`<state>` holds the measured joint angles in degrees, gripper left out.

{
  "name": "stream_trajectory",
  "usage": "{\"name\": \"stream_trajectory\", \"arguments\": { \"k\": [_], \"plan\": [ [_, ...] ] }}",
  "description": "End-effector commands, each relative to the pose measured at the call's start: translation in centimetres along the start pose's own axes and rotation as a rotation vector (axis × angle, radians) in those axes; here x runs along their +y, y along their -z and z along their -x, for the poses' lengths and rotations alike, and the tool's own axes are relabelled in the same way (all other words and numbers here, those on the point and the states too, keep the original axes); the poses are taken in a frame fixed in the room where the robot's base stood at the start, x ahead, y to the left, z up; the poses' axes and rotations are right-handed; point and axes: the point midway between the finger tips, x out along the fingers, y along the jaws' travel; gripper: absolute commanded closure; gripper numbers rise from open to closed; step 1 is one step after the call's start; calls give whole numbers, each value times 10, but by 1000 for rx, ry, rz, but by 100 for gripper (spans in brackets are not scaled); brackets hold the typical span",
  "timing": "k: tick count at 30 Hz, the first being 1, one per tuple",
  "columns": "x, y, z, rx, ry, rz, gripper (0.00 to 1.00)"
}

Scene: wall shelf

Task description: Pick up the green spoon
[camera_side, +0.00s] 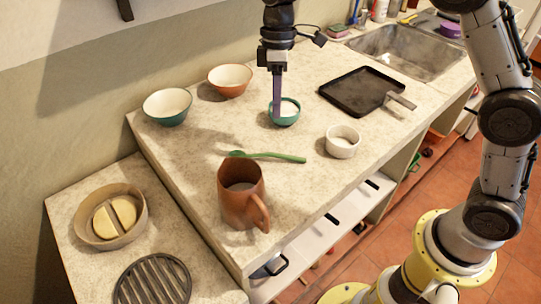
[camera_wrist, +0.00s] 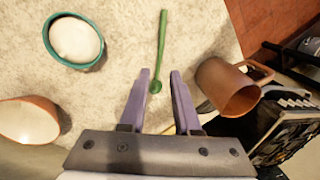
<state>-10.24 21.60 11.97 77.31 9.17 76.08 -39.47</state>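The green spoon (camera_side: 268,156) lies on the counter behind the terracotta mug (camera_side: 242,192). Its rounded end is toward the left. In the side view my gripper (camera_side: 277,116) points down and overlaps the small teal bowl (camera_side: 292,117); its height above the counter is hard to judge. In the wrist view my gripper (camera_wrist: 159,73) is open and empty, with two purple fingers apart. The spoon (camera_wrist: 161,40) shows between the fingers, its rounded end toward the palm and its handle running away. The mug (camera_wrist: 232,88) is just right of the fingers.
A large teal bowl (camera_side: 167,118) and an orange bowl (camera_side: 230,91) stand at the back left. A white ramekin (camera_side: 342,150) stands right of the spoon. A black pan (camera_side: 350,104) lies before the sink (camera_side: 400,68). The counter around the spoon's handle is clear.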

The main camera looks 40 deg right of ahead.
Motion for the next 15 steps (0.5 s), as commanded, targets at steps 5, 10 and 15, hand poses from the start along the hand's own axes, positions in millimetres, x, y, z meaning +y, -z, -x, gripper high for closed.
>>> {"name": "stream_trajectory", "arguments": {
  "k": [5, 10, 15],
  "plan": [
    [-1, -1, -35, -4, 3, 0, 69],
    [-1, 0, -61, -1, 1, 0, 69],
    [-1, 0, -72, 1, -1, 0, 69]
  ]
}}
